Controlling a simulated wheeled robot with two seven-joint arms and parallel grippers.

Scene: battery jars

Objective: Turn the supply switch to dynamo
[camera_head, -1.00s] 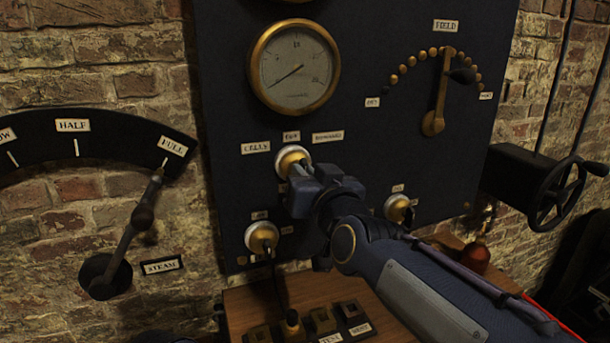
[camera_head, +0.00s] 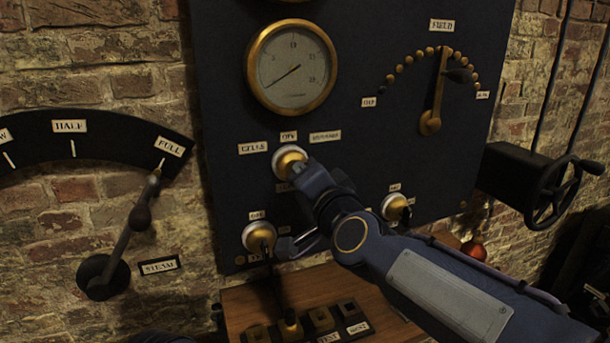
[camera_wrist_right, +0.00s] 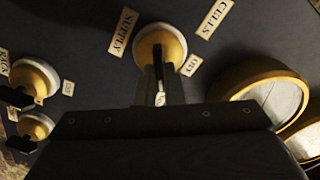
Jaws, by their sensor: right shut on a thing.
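The supply switch (camera_head: 289,160) is a brass dome on a pale round base, on the dark panel below the dial. The labels CELLS (camera_head: 253,148), OFF (camera_head: 289,137) and a blurred one that looks like DYNAMO (camera_head: 325,136) sit above it. My right gripper (camera_head: 302,174) is at the switch, shut on its handle. In the right wrist view the dome of the switch (camera_wrist_right: 160,47) shows beyond the fingers (camera_wrist_right: 159,88), beside SUPPLY and CELLS plates. My left gripper is out of view.
Two similar brass switches stand lower, at left (camera_head: 259,237) and right (camera_head: 395,207). A dial (camera_head: 292,66) is above, and a field lever (camera_head: 433,95) is up right. A steam lever (camera_head: 133,228) is at left. A wooden shelf (camera_head: 240,295) is below.

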